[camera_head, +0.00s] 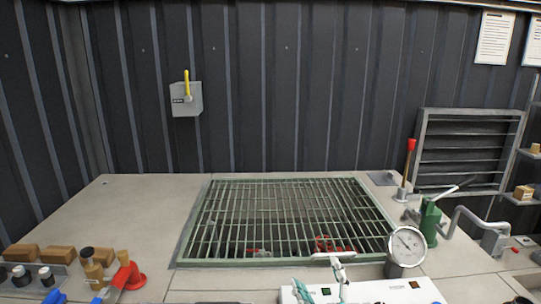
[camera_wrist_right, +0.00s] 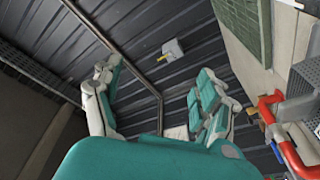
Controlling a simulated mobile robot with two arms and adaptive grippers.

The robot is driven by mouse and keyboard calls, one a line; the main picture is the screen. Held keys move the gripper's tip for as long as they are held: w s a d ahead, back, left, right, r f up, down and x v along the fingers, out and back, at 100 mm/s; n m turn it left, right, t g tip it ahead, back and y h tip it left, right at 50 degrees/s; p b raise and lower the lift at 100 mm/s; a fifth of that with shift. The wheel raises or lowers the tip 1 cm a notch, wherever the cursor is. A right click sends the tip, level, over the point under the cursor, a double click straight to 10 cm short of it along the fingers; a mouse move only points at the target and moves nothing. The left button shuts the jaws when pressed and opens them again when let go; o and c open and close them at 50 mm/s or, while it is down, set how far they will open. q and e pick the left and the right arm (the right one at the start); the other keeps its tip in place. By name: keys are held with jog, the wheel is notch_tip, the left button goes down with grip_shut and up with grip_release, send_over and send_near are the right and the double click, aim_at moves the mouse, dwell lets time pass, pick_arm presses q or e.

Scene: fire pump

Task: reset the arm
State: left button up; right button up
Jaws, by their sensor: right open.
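My right gripper (camera_head: 321,281) is at the bottom centre of the head view, in front of the green floor grating. Only its white and teal parts show there. In the right wrist view my right gripper (camera_wrist_right: 158,90) has its two teal and white fingers spread wide apart. Nothing is between them. My left gripper is in neither view.
A green grating (camera_head: 215,228) lies in the pale floor. A pressure gauge (camera_head: 406,246) and a green hand pump (camera_head: 431,222) stand at the right. A grey switch box (camera_head: 186,100) with a yellow lever is on the wall. Red pipework (camera_wrist_right: 272,112) shows in the wrist view.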

jog(key=s+d+f+m+g+h, duration=0.25)
jog(key=s+d+f+g, duration=0.2)
jog(key=f, duration=0.25)
jog(key=s+d+f+m+g+h, duration=0.25)
jog(key=s+d+f+m, duration=0.2)
jog(key=f, duration=0.35)
jog(key=s+d+f+m+g+y, duration=0.1)
jog(key=s+f+g, duration=0.3)
jog(key=s, duration=0.6)
jog(key=s+d+f+m+g, duration=0.1)
jog(key=s+f+g, duration=0.3)
jog(key=s, duration=0.5)
notch_tip(320, 180, down, 28)
jog(key=s+g, duration=0.2)
jog(key=s, duration=0.1)
jog(key=s+d+f+g, duration=0.1)
jog(key=s+d+f, duration=0.1)
jog(key=s+f, duration=1.2)
jog(key=shift+s+d+f+n, duration=0.3)
jog(key=shift+s, duration=0.6)
